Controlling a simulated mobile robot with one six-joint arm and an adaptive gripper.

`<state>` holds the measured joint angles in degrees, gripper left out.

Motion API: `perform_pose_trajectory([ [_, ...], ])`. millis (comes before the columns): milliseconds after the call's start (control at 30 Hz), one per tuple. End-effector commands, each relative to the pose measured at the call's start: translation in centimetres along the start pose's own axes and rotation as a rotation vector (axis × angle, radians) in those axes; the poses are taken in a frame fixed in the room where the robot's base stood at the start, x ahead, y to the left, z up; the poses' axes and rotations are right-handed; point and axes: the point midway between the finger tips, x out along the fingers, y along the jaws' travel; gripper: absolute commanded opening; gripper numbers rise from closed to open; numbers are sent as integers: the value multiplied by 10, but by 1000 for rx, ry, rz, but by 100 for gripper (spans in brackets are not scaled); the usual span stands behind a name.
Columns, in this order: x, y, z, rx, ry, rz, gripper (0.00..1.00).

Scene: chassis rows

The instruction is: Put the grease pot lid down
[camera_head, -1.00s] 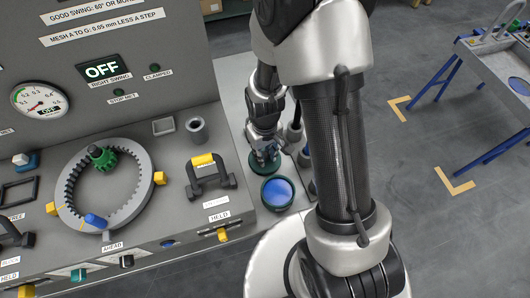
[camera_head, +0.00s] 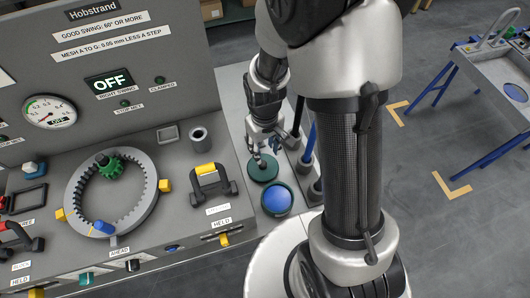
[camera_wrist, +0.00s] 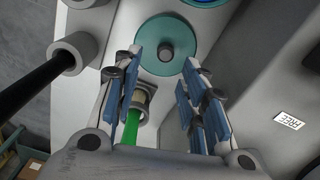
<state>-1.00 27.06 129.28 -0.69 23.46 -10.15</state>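The grease pot lid (camera_head: 263,168) is a dark green disc with a grey knob. It lies flat, knob up, on the grey ledge beside the open grease pot (camera_head: 277,197), which shows a blue inside. In the wrist view the lid (camera_wrist: 150,42) is at the top centre, and only the pot's edge (camera_wrist: 206,1) shows above it. My gripper (camera_wrist: 162,63) is open, its blue-padded fingers wide apart and pointing at the lid. The knob stands clear of both pads, with nothing held. In the head view my gripper (camera_head: 262,148) is just above the lid.
Holders with upright rods, one with a blue handle (camera_head: 308,142), stand right of the lid, close to my gripper. A yellow-topped handle (camera_head: 208,178) and a ring gear (camera_head: 110,232) are on the panel to the left.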

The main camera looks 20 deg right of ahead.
Motion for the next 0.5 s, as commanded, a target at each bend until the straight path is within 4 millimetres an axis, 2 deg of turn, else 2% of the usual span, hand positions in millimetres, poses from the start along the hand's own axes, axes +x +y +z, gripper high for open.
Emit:
perform_pose_trajectory([
  [33,-14,0,-1,0,2,0,39],
  [100,-25,0,0,0,2,0,39],
  [367,-50,0,0,3,10,2,39],
  [500,-84,0,4,22,52,9,39],
])
